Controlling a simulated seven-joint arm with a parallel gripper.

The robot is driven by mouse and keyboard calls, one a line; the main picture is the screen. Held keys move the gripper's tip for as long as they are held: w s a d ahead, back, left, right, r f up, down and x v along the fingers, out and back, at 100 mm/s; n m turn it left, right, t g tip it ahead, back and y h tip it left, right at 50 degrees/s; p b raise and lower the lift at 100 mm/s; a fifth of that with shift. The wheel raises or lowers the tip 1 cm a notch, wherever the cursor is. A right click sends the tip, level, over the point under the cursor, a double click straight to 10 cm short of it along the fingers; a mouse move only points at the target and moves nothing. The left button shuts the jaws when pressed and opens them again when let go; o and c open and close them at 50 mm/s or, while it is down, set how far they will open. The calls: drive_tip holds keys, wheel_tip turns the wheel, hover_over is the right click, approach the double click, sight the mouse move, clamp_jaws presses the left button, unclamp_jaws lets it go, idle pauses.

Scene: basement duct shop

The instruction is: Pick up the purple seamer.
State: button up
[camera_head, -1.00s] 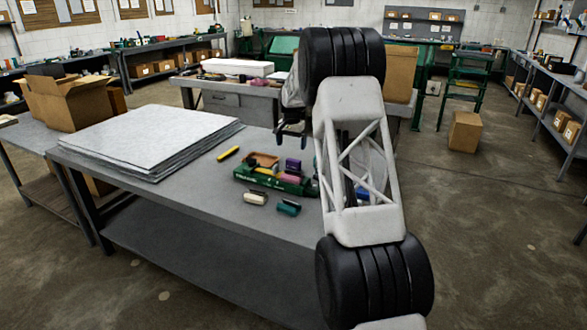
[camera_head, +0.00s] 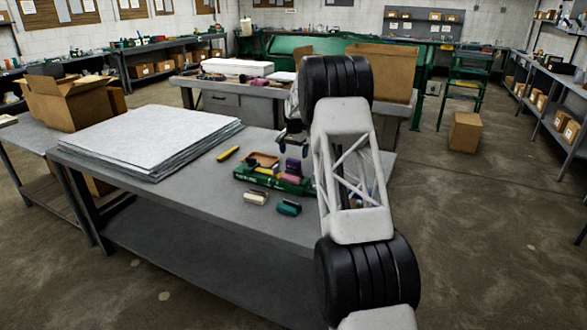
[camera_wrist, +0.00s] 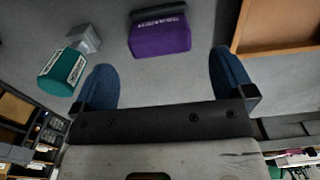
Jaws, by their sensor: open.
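The purple seamer (camera_head: 293,164) is near the back of the cluster on the workbench, in the head view. In the wrist view the purple seamer (camera_wrist: 161,38) lies at upper centre, with a dark grey part along its far edge. My gripper (camera_head: 292,142) hangs just above it in the head view. In the wrist view my gripper (camera_wrist: 165,80) has its two blue fingers wide apart and nothing between them. The seamer is beyond the fingertips, roughly centred across the gap, and not held.
A teal tool (camera_wrist: 63,72) lies left in the wrist view, and an orange-brown tray (camera_wrist: 272,45) is at right.

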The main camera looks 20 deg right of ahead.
sight(294, 160)
drive_tip(key=shift+f, duration=0.9)
drive_tip(key=shift+s+a+f, duration=0.1)
drive_tip(key=shift+s+f, duration=0.05)
drive_tip(key=shift+f, duration=2.45)
drive_tip(key=c, duration=0.9)
